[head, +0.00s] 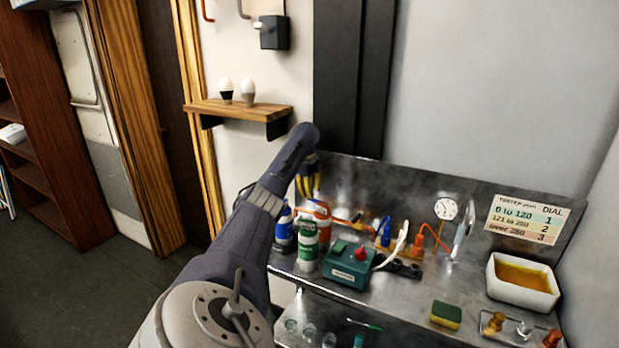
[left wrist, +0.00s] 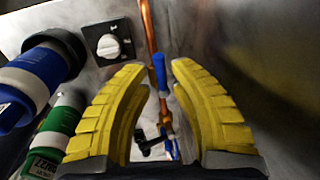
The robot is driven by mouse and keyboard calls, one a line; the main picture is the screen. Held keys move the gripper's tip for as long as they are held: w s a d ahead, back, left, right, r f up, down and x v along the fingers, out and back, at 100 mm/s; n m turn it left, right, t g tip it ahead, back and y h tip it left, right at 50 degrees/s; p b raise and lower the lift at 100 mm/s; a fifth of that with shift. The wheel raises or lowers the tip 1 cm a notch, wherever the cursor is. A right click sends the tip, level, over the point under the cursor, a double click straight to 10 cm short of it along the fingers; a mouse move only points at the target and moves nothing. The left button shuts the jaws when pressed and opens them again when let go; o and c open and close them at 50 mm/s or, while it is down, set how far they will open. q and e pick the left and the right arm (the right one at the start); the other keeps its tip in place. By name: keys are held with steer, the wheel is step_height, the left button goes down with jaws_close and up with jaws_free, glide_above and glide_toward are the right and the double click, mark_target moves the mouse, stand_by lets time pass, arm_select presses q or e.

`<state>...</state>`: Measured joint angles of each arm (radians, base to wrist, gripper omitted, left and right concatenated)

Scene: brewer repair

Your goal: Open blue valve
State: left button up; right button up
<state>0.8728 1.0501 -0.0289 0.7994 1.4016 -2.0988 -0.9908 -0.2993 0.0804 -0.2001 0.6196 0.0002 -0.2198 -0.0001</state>
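The blue valve handle (head: 386,231) stands upright on the copper pipework at the back of the metal bench in the head view. In the left wrist view a blue handle (left wrist: 159,72) lies along a vertical copper pipe, ahead of the gap between my fingers. My left gripper (head: 309,182) shows only partly in the head view, behind my own arm, above the bottles and left of the valve. In the left wrist view its yellow fingers (left wrist: 162,105) are apart with nothing held between them. My right gripper is not in view.
A green bottle (head: 307,242) and a blue bottle (head: 284,232) stand close below my left gripper. A teal box with a red knob (head: 349,264), an orange handle (head: 418,243) and a gauge (head: 446,208) are nearby. A white dial knob (left wrist: 109,46) is on the back panel.

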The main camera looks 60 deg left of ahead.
arm_select(q)
step_height(320, 180, up, 8)
steer(key=s, duration=0.1)
steer(key=shift+d, duration=0.45)
steer(key=shift+s, duration=0.1)
